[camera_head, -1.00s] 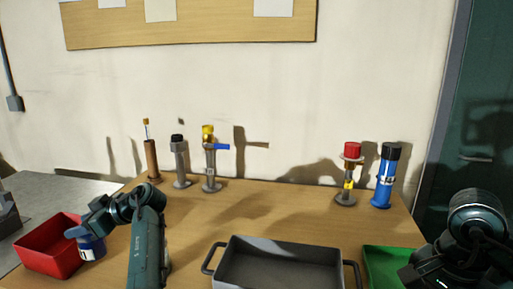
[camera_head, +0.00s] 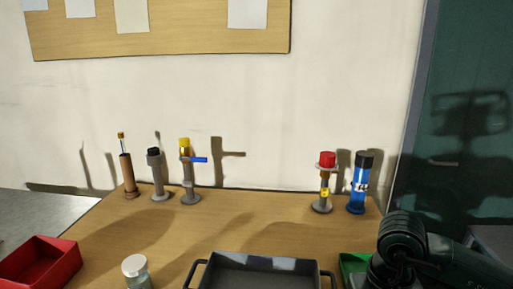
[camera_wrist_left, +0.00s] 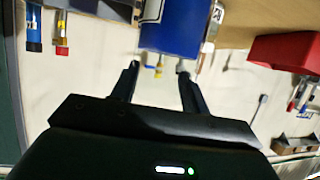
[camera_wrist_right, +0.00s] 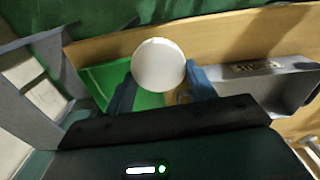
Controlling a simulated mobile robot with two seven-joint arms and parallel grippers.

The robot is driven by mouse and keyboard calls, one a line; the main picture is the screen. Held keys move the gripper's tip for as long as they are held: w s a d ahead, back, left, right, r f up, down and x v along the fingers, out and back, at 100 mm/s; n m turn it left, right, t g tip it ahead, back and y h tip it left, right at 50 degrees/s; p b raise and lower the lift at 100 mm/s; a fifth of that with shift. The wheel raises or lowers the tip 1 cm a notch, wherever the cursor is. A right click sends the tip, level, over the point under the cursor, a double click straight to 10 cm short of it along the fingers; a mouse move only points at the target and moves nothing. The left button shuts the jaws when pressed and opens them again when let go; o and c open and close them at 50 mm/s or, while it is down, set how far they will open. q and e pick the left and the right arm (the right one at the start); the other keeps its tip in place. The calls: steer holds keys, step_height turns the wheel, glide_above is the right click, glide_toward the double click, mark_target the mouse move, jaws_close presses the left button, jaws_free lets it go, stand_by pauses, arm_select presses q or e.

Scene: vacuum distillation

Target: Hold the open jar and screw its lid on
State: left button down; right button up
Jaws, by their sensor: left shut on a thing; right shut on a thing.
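My right gripper (camera_wrist_right: 160,84) is shut on a round white lid (camera_wrist_right: 158,64), seen face-on between the fingers in the right wrist view. In the head view both hands are out of frame or hidden; only part of my right arm shows at lower right. The jar and lid appear in separate views, and I cannot tell the distance between them.
A small jar with a pale top (camera_head: 136,266) stands near the table's front edge. A red bin (camera_head: 40,262) is at left, a grey tray (camera_head: 262,268) in front and a green tray (camera_head: 352,266) beside it. Several tall holders, including a blue one (camera_head: 359,185), stand along the back.

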arm_select(q)
steer(key=shift+s+d+m+h, duration=0.3)
steer(key=shift+s+d+h, duration=0.1)
steer(key=shift+s+d, duration=0.3)
arm_select(e)
steer(key=shift+a, duration=0.1)
arm_select(q)
steer(key=w+d+m+g+h, duration=0.2)
steer(key=d+m+h, duration=0.6)
steer(key=d, duration=0.6)
steer(key=shift+w+d+r+g+h, duration=0.2)
steer(key=shift+w+r+g+h, duration=0.1)
steer(key=shift+r+g+h, duration=0.15)
